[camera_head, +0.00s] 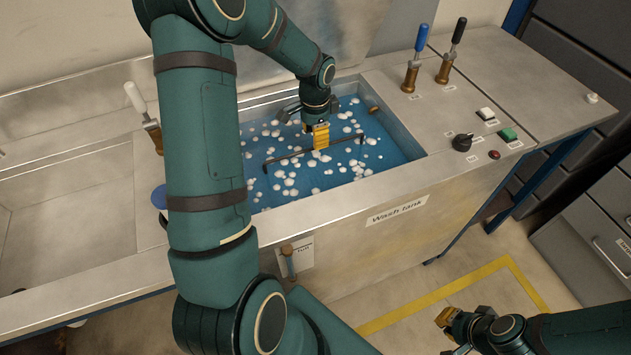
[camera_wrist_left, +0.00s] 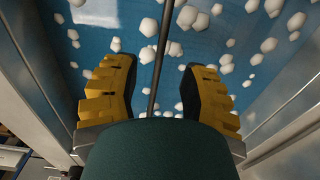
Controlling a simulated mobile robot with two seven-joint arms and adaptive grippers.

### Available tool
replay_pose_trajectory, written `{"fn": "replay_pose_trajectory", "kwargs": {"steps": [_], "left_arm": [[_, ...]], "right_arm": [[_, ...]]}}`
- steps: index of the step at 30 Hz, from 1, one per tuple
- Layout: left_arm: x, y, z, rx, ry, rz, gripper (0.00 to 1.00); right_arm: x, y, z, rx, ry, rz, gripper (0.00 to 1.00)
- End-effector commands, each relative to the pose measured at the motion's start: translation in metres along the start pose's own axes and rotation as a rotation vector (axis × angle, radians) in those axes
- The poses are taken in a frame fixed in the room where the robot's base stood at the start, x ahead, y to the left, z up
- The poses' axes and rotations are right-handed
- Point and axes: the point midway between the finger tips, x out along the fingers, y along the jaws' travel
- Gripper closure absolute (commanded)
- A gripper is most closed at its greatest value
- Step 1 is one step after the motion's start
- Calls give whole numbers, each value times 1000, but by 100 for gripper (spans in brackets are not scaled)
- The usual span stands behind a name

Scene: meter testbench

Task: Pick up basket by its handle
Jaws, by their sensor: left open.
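The basket's handle (camera_head: 290,158) shows in the head view as a thin dark bar just above the blue water in the wash tank. The basket's body is hidden below the water and foam. My left gripper (camera_head: 321,137) is open over the middle of the bar, its yellow fingers pointing down. In the left wrist view, the handle (camera_wrist_left: 157,62) runs lengthwise between the two open fingers (camera_wrist_left: 158,92), apart from both finger pads. My right gripper (camera_head: 455,330) is low at the bottom right, away from the tank; its finger opening is unclear.
The wash tank (camera_head: 408,160) has a raised metal rim, with white foam on the water. Levers with blue (camera_head: 421,38) and black (camera_head: 458,32) grips stand behind right; a white-grip lever (camera_head: 136,98) stands left. A knob (camera_head: 462,142) and buttons sit on the right panel.

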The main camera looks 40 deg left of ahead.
Motion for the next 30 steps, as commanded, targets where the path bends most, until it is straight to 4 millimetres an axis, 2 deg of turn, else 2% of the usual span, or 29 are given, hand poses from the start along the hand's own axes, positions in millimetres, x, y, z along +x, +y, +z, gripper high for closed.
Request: {"fn": "replay_pose_trajectory", "kwargs": {"steps": [12,20,21,24,30], "left_arm": [[50,0,-1,0,-1,2,57],[50,0,-1,0,1,0,57],[50,0,-1,0,1,0,71],[50,0,-1,0,1,0,100],[50,0,-2,0,2,-1,100]], "right_arm": [[14,5,-2,-1,7,0,100],[14,5,-2,-1,8,0,100],[14,5,-2,-1,8,0,100],[14,5,-2,-1,8,0,100],[14,5,-2,-1,7,0,100]]}}
